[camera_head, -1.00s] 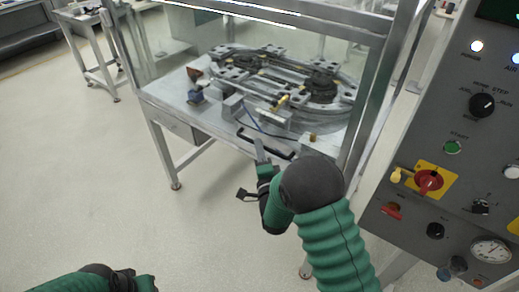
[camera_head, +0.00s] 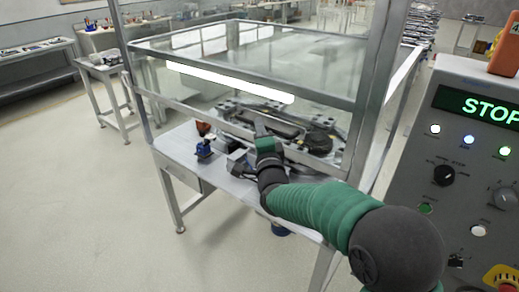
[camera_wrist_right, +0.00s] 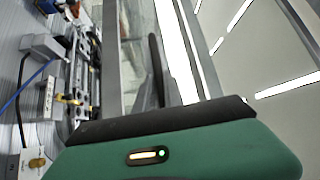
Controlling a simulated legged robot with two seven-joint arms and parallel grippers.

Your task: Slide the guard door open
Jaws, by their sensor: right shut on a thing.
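The guard door is a clear panel with a grey metal lower rail (camera_head: 190,108) on the front of the machine enclosure. In the head view this rail stands above the front edge of the table, with an open gap below it. My right gripper (camera_head: 260,128) is at the rail, shut on the door handle. Its fingers and the grip are small and partly hidden in the head view. My left gripper is out of view.
The ring track (camera_head: 310,140) lies on the table inside the enclosure. A control panel (camera_head: 470,180) with a lit STOP display stands close on the right. Side benches (camera_head: 38,62) are at the back left. The floor at left is clear.

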